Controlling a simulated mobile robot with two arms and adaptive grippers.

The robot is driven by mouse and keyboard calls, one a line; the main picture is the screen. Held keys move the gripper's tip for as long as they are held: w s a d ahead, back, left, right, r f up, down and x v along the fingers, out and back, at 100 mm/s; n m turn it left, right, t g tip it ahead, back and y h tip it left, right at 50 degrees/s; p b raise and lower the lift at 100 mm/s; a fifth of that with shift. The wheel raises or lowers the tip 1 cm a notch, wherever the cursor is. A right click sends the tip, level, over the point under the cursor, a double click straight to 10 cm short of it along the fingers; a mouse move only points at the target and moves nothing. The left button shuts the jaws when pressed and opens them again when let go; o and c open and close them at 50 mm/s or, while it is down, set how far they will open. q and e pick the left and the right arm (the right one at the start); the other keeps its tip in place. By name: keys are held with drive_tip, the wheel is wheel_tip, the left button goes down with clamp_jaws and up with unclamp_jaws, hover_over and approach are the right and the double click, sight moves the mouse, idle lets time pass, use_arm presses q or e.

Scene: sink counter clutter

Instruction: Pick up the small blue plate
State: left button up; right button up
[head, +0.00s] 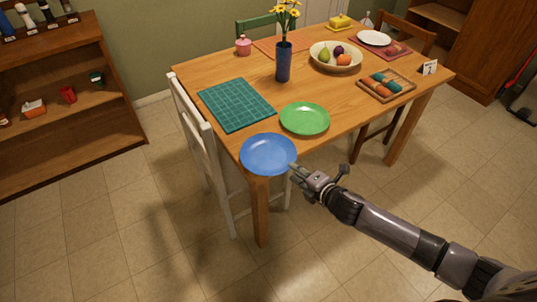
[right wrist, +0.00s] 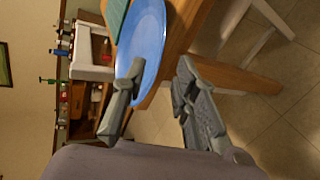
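The small blue plate (head: 268,153) lies at the near corner of the wooden table, its front rim reaching past the edge. It also shows in the right wrist view (right wrist: 150,38). My right gripper (head: 294,172) is at the plate's right front rim, by the table's edge. In the right wrist view its two fingers (right wrist: 159,70) are apart. One finger overlaps the plate and the other is to the right of its rim. I cannot tell whether either finger touches the plate. My left gripper is not in view.
A green plate (head: 305,119) and a green mat (head: 236,104) lie behind the blue plate on the table (head: 345,115). A blue vase (head: 283,63) and a fruit bowl (head: 320,55) stand farther back. A white chair (head: 207,150) stands at the table's left side.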

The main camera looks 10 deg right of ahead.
drive_tip(key=x, duration=0.3)
drive_tip(key=shift+w+a, duration=0.15)
clamp_jaws()
drive_tip(key=shift+r, duration=0.1)
idle(0.6)
